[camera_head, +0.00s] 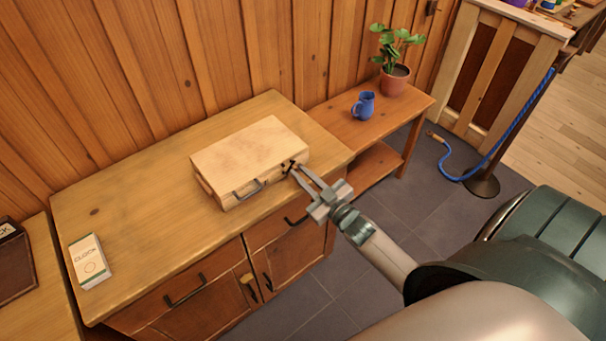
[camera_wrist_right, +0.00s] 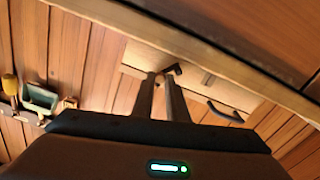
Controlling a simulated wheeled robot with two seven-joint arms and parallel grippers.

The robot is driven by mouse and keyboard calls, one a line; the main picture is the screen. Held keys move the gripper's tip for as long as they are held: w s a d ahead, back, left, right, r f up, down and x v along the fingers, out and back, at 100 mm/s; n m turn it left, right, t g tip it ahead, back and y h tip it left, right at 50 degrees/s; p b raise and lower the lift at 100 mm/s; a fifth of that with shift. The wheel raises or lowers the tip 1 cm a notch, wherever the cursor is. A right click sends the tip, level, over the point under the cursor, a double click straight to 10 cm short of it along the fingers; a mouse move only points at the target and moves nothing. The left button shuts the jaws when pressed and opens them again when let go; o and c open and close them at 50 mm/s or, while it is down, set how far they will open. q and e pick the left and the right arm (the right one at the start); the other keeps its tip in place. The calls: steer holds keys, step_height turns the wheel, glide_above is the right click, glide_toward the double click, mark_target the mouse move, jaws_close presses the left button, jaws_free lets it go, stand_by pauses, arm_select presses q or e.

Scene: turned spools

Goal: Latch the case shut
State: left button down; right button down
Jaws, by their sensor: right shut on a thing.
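The light wooden case (camera_head: 248,152) lies flat on the cabinet top with its lid down. It has a dark handle (camera_head: 247,188) on its front side, and it also shows in part in the right wrist view (camera_wrist_right: 145,60). My right gripper (camera_head: 292,169) is at the case's front right corner, its two fingers close together on a small dark latch (camera_head: 289,164). The latch also shows at the fingertips in the right wrist view (camera_wrist_right: 173,70). The fingers partly hide it, and I cannot tell whether it is fastened. My left gripper is not in view.
The cabinet top (camera_head: 120,190) is clear left of the case, apart from a white box (camera_head: 89,262) near its left end. A side table (camera_head: 340,122) at right holds a blue jug (camera_head: 364,106) and a potted plant (camera_head: 395,80). A plank wall stands behind.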

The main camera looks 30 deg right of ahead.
steer(key=n, duration=0.2)
steer(key=r+n, duration=0.1)
steer(key=shift+a+n, duration=0.35)
steer(key=shift+n, duration=0.05)
steer(key=shift+a+r+n, duration=0.1)
steer(key=shift+a+n, duration=0.15)
steer(key=shift+n, duration=0.75)
steer(key=shift+a+r+n, duration=0.1)
steer(key=shift+a+n, duration=0.15)
steer(key=shift+n, duration=0.75)
steer(key=c, duration=1.7)
jaws_free()
steer(key=shift+c, duration=0.2)
steer(key=shift+s, duration=0.2)
steer(key=s+d+b, duration=0.1)
steer(key=s+b, duration=0.3)
steer(key=s, duration=1.3)
steer(key=shift+d+b, duration=0.15)
steer(key=shift+b, duration=0.2)
